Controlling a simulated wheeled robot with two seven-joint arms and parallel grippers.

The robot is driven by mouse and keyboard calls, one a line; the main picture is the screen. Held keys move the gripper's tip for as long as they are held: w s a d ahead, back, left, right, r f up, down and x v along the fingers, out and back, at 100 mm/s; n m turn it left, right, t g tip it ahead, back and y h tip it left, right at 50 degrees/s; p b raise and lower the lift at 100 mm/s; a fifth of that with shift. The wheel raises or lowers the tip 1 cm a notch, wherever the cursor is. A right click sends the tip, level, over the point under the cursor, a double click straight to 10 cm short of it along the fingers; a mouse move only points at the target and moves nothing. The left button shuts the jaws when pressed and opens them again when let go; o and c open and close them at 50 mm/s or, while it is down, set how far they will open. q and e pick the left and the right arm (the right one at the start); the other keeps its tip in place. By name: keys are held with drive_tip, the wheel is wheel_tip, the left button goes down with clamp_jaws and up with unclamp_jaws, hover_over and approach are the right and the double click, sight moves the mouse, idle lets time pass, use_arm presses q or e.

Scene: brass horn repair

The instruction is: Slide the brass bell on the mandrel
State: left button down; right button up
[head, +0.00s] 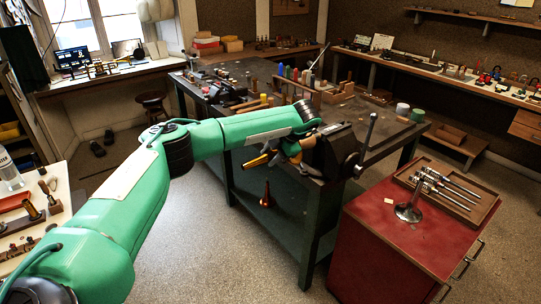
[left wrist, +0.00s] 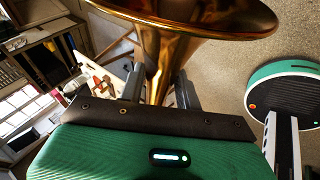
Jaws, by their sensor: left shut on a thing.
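In the left wrist view the brass bell (left wrist: 190,15) is large and close. Its wide flare fills the top, and its narrow stem (left wrist: 160,75) runs down between the two dark fingers of my left gripper (left wrist: 158,92), shut on it. In the head view my left gripper (head: 290,150) is over the near edge of the dark bench, with a gold tapered piece (head: 257,161) beside it; I cannot tell whether that is the bell. A dark vise (head: 337,152) stands just right of the gripper. I cannot make out the mandrel. My right gripper is out of view.
A copper-coloured horn-shaped piece (head: 266,195) stands upright below the bench top. A red cabinet (head: 385,235) at the right carries a tray (head: 478,207) and a round metal stand (head: 408,212). Small tools crowd the bench (head: 345,112). Grey floor is open in front.

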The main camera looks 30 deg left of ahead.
use_arm(q)
drive_tip(key=shift+w+d+b, duration=0.45)
drive_tip(key=shift+w+b, duration=0.1)
drive_tip(key=shift+w, duration=0.5)
drive_tip(key=shift+w+d+b, duration=0.45)
drive_tip(key=shift+w+b, duration=0.05)
drive_tip(key=shift+w, duration=0.55)
drive_tip(key=shift+w+d+b, duration=0.45)
drive_tip(key=shift+w+b, duration=0.1)
drive_tip(key=shift+w, duration=0.5)
drive_tip(key=shift+w+d+b, duration=0.3)
drive_tip(key=shift+w+b, duration=0.2)
drive_tip(key=shift+w, duration=0.2)
drive_tip(key=shift+w+d+b, duration=0.3)
drive_tip(key=shift+w+b, duration=0.2)
drive_tip(key=shift+w, duration=0.15)
drive_tip(key=c, duration=0.9)
unclamp_jaws()
drive_tip(key=p+v, duration=0.3)
drive_tip(key=v, duration=1.1)
drive_tip(key=shift+a, duration=0.1)
